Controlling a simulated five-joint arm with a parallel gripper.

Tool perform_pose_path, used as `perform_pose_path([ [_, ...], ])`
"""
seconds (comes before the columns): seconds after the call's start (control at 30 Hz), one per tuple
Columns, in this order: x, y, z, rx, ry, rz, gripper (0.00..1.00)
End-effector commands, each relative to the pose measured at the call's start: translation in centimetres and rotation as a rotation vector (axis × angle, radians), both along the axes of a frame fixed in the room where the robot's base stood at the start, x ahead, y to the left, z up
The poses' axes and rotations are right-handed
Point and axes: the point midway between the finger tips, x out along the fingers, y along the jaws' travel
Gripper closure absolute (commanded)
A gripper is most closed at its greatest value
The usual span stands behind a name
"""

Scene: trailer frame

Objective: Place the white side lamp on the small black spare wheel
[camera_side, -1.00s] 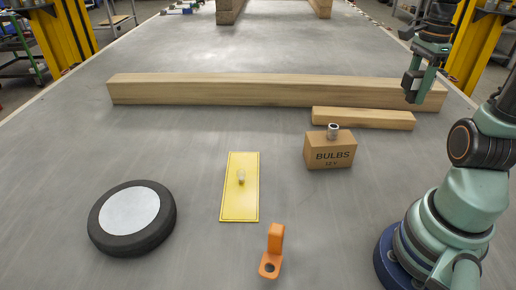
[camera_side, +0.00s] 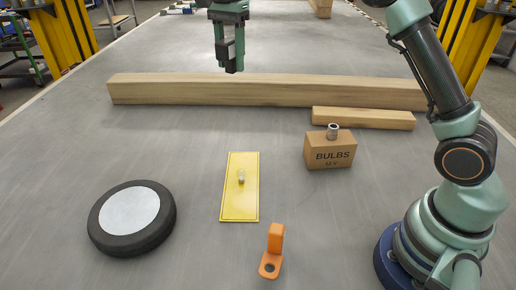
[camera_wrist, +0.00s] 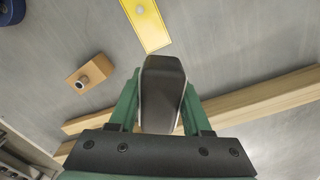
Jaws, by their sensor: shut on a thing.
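The black spare wheel (camera_side: 152,238) lies flat at the front left of the grey floor in the side view, with a round white face on top. The wheel is not in the wrist view. My gripper (camera_side: 231,62) is high above the floor, over the far side of the long timber beam and well away from the wheel. It is shut on a dark-backed piece with a pale rim, which appears to be the white side lamp (camera_wrist: 162,95). Its white face is mostly hidden in both views.
A yellow plate (camera_side: 240,205) with a small knob lies right of the wheel. An orange bracket (camera_side: 275,245) stands in front. A BULBS box (camera_side: 330,154) with a metal cylinder on top sits right. Behind are a short timber (camera_side: 365,118) and the long beam (camera_side: 230,90).

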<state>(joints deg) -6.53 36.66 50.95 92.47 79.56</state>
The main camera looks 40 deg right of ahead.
Motion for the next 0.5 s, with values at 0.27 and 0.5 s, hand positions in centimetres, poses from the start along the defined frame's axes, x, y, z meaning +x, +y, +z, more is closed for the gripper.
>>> perform_pose_path([
  [0.27,-0.5,14.3,-0.7,0.001,-0.001,0.231,1.00],
  [0.5,-4.1,24.2,-1.6,0.000,-0.001,0.395,1.00],
])
